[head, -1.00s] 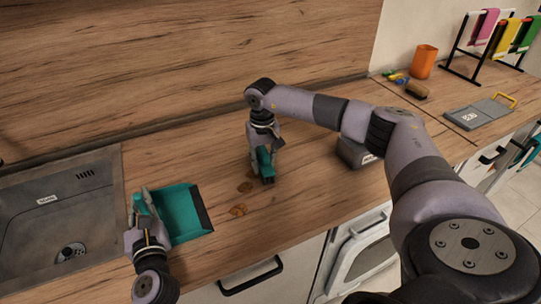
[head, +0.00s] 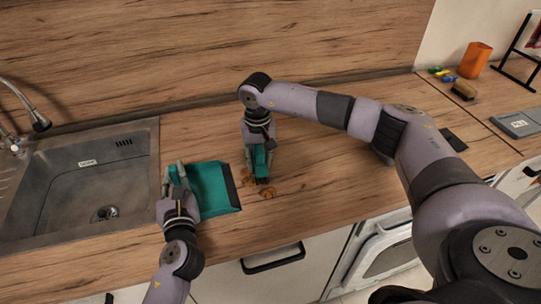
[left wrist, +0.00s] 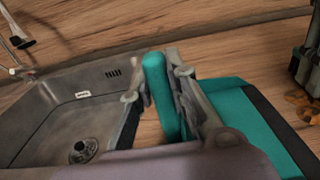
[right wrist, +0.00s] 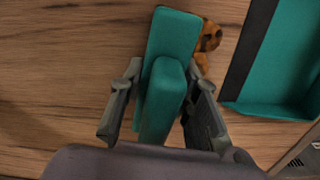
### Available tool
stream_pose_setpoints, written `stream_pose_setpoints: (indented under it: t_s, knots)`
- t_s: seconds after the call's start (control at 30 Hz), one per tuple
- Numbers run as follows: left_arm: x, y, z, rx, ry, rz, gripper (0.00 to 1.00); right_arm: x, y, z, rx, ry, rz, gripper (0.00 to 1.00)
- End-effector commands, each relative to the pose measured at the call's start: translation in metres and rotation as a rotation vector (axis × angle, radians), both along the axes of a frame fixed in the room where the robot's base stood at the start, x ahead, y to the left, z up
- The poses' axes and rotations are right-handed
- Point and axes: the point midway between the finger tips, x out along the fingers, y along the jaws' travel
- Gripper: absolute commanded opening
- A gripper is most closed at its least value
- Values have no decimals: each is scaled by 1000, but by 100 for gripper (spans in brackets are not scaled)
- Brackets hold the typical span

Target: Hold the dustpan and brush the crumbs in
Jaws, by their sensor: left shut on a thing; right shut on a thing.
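A teal dustpan (head: 212,188) with a dark front lip lies on the wooden counter beside the sink. My left gripper (head: 174,184) is shut on its handle, which also shows in the left wrist view (left wrist: 158,90). My right gripper (head: 257,150) is shut on a teal brush (head: 260,163), held just right of the dustpan's lip. In the right wrist view the brush (right wrist: 172,35) stands between the fingers, apart from the dustpan (right wrist: 275,70). Brown crumbs (head: 267,192) lie on the counter by the brush, outside the pan; some (right wrist: 208,38) are partly hidden behind it.
A metal sink (head: 75,170) with a tap is at the left. An orange cup (head: 475,60), a brown brush (head: 463,91) and a grey board (head: 518,123) lie at the far right. The counter between is mostly clear.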

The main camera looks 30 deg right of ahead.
Motion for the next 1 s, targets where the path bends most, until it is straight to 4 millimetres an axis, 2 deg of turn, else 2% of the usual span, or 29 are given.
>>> stream_pose_setpoints:
  t_s: [0.63, 1.0]
  knots:
    - [0, 0, 0, 0, 0, 0, 0, 7, 79, 0, 1, 0, 2, 7]
    - [0, 0, 0, 0, 0, 0, 0, 7, 69, 38, 1, -1, 0, 7]
